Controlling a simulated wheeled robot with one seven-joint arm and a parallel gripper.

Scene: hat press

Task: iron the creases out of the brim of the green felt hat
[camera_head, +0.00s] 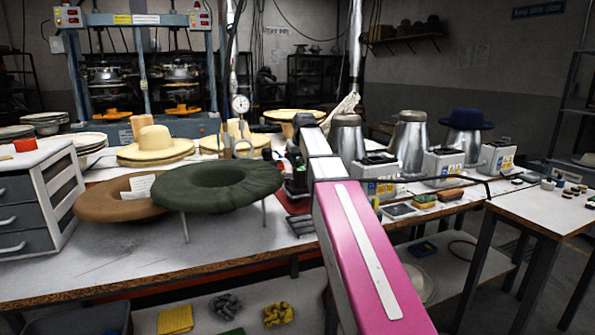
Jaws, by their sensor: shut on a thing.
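The green felt hat (232,198) lies with its wide brim up around a hollow middle, on a stand with thin metal legs, left of my arm. The brim looks wavy along its front and right edge. My gripper (292,160) is at the far end of my pink and white arm, just right of the brim and partly hidden by the arm. It is shut on a dark object, which looks like the iron (296,178), above a red pad (297,200). The contact between gripper and iron is too small to see clearly.
A brown hat brim (110,204) with a paper tag sits left of the green hat. A drawer unit (40,200) stands at the left edge. Yellow hats (155,145) are behind. Metal hat forms (412,135) and white boxes (447,163) stand right. The bench front left is clear.

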